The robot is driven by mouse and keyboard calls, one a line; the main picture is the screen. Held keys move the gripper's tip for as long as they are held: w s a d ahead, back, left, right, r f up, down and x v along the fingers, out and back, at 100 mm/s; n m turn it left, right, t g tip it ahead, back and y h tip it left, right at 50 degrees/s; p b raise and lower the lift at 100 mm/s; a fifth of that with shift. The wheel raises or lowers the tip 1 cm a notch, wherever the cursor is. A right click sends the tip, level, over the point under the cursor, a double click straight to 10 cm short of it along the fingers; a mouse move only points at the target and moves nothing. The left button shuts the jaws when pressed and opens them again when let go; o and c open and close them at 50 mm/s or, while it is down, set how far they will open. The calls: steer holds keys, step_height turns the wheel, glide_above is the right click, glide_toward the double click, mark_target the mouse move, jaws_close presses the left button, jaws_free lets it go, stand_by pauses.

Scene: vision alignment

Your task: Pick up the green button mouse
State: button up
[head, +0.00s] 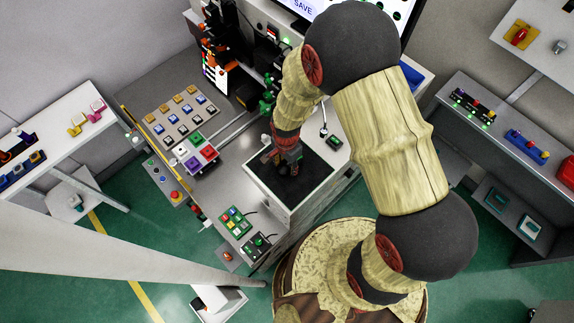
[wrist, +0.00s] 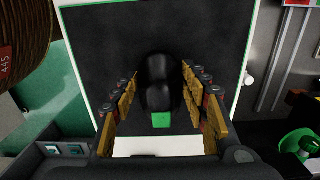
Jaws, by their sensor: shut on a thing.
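The mouse (wrist: 158,82) is a dark, rounded body with a green button (wrist: 161,120) on its near end. It lies over the black mat (wrist: 95,60) in the wrist view. My gripper (wrist: 161,80) has its yellow fingers on either side of the mouse and is shut on it. The mouse cannot be made out there. I cannot tell whether it still touches the mat.
Left of the mat stands a grey bench with a button panel (head: 182,115) and large coloured buttons (head: 195,153). A coloured button box (head: 235,221) and a black box with a green button (head: 257,244) sit at the front.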

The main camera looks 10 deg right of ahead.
step_height(320, 180, up, 3)
steer(key=shift+f, duration=0.2)
steer(key=s+a+r+b, duration=0.2)
steer(key=s+r, duration=0.7)
steer(key=s, duration=0.4)
steer(key=w+f+b, duration=0.3)
steer(key=w, duration=0.2)
steer(key=w+d+f+b, duration=0.1)
steer(key=w+f+b, duration=0.1)
steer(key=w+f, duration=0.2)
steer(key=w+f+b, duration=0.3)
steer(key=w, duration=0.3)
steer(key=shift+w+d+f+b, duration=0.1)
steer(key=shift+d+f+b, duration=0.1)
steer(key=shift+b, duration=0.1)
steer(key=shift+w+d+f, duration=0.1)
steer(key=shift+w+f, duration=0.15)
steer(key=shift+w, duration=0.25)
steer(key=shift+w+f, duration=0.2)
steer(key=shift+w, duration=0.25)
steer(key=shift+f+b, duration=0.6)
steer(key=shift+b, duration=0.05)
